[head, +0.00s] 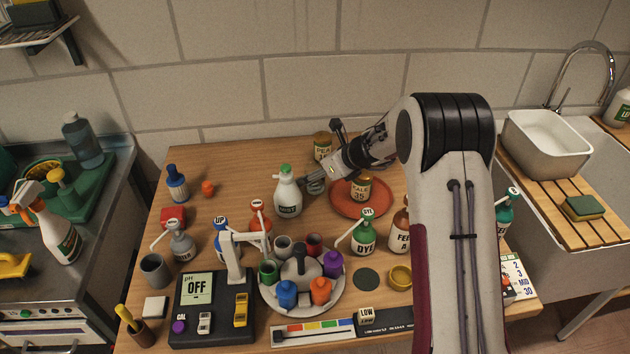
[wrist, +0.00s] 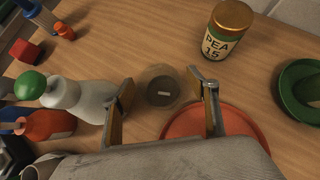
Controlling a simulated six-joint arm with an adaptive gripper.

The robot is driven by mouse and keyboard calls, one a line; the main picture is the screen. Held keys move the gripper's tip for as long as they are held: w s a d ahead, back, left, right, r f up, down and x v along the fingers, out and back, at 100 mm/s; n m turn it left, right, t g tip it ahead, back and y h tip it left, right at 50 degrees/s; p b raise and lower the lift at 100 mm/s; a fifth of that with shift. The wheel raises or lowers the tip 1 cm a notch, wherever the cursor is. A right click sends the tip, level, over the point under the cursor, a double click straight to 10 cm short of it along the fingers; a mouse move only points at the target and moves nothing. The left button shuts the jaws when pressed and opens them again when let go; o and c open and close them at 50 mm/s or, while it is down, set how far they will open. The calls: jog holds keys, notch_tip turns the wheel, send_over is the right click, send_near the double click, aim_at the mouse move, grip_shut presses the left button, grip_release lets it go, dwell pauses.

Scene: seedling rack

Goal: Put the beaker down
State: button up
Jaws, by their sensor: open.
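The beaker (head: 315,186) is a small clear glass vessel on the wooden table, between the white bottle and the red plate. In the wrist view the beaker (wrist: 160,92) is seen from above, with a small white mark inside it. My gripper (wrist: 162,84) is open, with one finger on each side of the beaker. In the head view my gripper (head: 307,182) reaches in from the right and partly hides the beaker. I cannot tell whether a finger touches the glass.
A white bottle with green cap (head: 287,196) stands close left. The red plate (head: 374,210) bearing the KALE jar (head: 360,188) is close right. The PEA jar (head: 322,146) stands behind. A cup carousel (head: 303,305) is in front. Bare table lies behind the white bottle.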

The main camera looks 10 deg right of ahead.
dwell(0.4)
jog(key=c, duration=1.4)
jog(key=shift+r, duration=0.4)
jog(key=shift+r, duration=4.6)
